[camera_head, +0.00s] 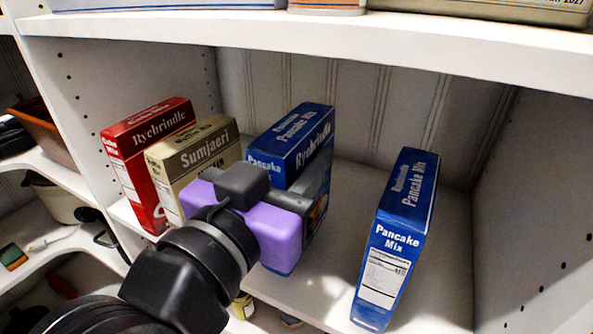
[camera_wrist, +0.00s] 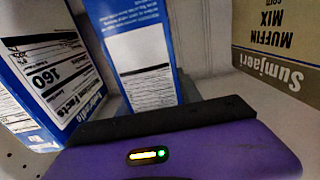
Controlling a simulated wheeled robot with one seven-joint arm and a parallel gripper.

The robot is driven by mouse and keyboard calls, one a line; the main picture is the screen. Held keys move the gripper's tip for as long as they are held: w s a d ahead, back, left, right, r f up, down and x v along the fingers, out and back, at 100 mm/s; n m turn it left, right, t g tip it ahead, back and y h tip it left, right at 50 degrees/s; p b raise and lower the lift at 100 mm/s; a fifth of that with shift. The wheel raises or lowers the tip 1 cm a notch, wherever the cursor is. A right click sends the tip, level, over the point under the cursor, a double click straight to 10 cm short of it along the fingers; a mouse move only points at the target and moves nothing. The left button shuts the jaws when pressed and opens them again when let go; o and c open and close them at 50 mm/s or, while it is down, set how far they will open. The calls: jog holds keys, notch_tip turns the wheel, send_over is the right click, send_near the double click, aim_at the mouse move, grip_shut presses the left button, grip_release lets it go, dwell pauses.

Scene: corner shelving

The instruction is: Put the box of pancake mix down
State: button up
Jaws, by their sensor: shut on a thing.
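A blue pancake mix box (camera_head: 303,134) stands roughly upright at the middle of the shelf, in front of my purple and black gripper. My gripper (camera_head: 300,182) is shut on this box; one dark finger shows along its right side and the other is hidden. In the wrist view, the blue box (camera_wrist: 141,52) rises just beyond the purple gripper body, its label panel facing the camera. The gripper hides its lower part, so I cannot tell whether its base touches the shelf. A second blue pancake mix box (camera_head: 397,235) stands apart at the right.
A tan Sumjaeri box (camera_head: 196,155) and a red box (camera_head: 150,135) stand close on the left. The shelf (camera_head: 345,205) has bare room between the two blue boxes. An upper shelf board (camera_head: 300,38) hangs above, and a side wall (camera_head: 545,200) closes the right.

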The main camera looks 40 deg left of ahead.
jog(key=shift+f, duration=1.4)
jog(key=shift+f, duration=0.15)
jog(key=o, duration=1.3)
jog(key=b+v, duration=0.1)
jog(key=v, duration=0.5)
jog(key=b+v, duration=0.1)
jog(key=v, duration=0.5)
jog(key=shift+s+r+b, duration=0.1)
jog(key=shift+r+b, duration=0.1)
jog(key=shift+b, duration=0.2)
